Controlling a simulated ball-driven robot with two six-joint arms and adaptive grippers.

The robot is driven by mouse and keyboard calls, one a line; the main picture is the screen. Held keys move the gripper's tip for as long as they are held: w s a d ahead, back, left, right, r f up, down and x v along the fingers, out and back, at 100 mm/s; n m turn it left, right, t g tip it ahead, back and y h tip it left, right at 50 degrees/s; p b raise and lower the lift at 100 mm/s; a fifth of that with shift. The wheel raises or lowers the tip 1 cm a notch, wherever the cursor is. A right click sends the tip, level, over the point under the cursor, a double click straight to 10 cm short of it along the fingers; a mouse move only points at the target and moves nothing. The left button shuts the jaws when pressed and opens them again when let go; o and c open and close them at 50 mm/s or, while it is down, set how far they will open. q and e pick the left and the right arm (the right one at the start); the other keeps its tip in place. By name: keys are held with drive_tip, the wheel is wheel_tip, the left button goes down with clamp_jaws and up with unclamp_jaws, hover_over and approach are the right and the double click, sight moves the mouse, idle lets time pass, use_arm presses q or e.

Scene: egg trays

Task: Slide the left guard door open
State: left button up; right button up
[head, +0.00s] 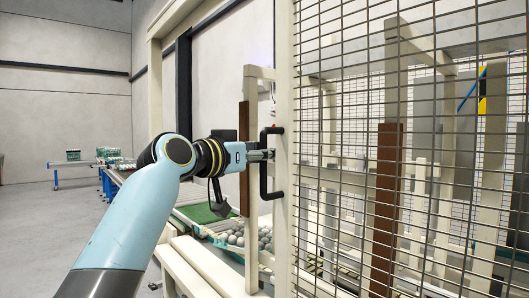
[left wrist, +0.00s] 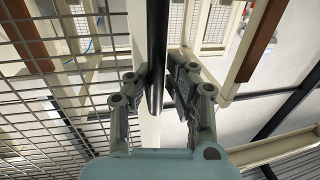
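The left guard door is a dark wire-mesh panel in a cream frame (head: 285,75), filling the right half of the head view. A black bar handle (head: 264,182) stands out from the frame's left upright. My left gripper (head: 268,155) is level with the handle's upright bar. In the left wrist view the handle (left wrist: 157,50) runs between the two fingers of my left gripper (left wrist: 160,82). The fingers are apart, one on each side of the bar. A narrow gap shows on the right side; contact on the left side is unclear. My right gripper is not in view.
Behind the handle, many grey round items (head: 262,238) lie near a green belt (head: 203,212). Brown-faced posts (head: 386,200) stand inside the mesh enclosure. A conveyor and blue-legged tables (head: 75,165) stand at the left. The grey floor at the far left is clear.

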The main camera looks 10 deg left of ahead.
use_arm(q)
drive_tip(key=o, duration=0.4)
drive_tip(key=shift+a+r, duration=0.1)
drive_tip(key=shift+r, duration=0.05)
drive_tip(key=shift+c, duration=0.2)
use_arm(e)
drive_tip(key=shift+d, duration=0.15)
use_arm(q)
drive_tip(key=v, duration=1.1)
drive_tip(key=shift+s, duration=0.45)
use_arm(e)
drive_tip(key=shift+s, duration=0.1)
